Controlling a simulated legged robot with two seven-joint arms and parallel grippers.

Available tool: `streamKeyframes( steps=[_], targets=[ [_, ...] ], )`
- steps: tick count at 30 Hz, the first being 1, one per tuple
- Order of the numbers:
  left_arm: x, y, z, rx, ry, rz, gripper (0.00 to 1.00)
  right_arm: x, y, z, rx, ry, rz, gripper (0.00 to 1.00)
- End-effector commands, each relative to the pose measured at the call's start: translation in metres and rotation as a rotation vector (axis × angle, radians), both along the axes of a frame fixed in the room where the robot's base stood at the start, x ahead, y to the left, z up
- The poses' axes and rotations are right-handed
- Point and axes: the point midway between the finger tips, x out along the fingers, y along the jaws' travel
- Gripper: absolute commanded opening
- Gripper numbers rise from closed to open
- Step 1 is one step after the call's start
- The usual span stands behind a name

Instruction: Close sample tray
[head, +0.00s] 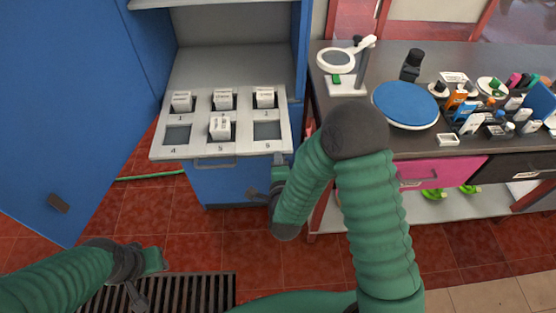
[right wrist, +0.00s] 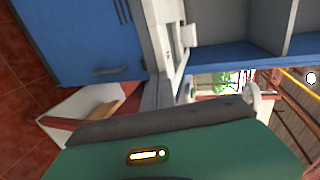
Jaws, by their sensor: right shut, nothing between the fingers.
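The sample tray (head: 192,151) is slid out of the blue cabinet (head: 230,183). It is a light grey panel with numbered slots. White sample blocks stand in the whole back row and in the front middle slot. The front left and front right slots are empty. In the right wrist view, part of the tray (right wrist: 165,35) shows edge-on. My right gripper (head: 268,194) is shut and empty, just right of and below the tray's front right corner. My left gripper (head: 142,284) is low at the left, away from the tray; its jaw state is unclear.
The open blue cabinet door (head: 70,110) stands left of the tray. A dark workbench (head: 460,60) on the right holds a magnifier stand, a blue disc (head: 405,105) and small items. A pink drawer (head: 430,174) is below. A floor grate (head: 190,292) lies in front.

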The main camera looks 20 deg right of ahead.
Motion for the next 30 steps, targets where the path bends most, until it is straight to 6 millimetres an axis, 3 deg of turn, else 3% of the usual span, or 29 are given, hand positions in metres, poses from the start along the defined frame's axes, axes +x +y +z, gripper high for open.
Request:
streamKeyframes(
  steps=[11,16,20,30],
  targets=[
    [0.000,0.000,-0.001,0.000,0.000,0.000,0.36,0.003,-0.001,-0.001,0.000,0.001,-0.001,0.00],
    [0.000,0.000,-0.004,0.000,0.000,0.000,0.36,0.018,-0.006,-0.001,0.000,-0.002,-0.002,0.00],
    [0.000,0.000,-0.008,0.000,0.000,0.000,0.36,0.040,-0.012,-0.002,0.000,-0.003,-0.002,0.00],
    [0.000,0.000,-0.027,0.000,0.001,0.000,0.36,0.121,-0.035,-0.003,0.000,-0.003,-0.002,0.00]
  ],
)
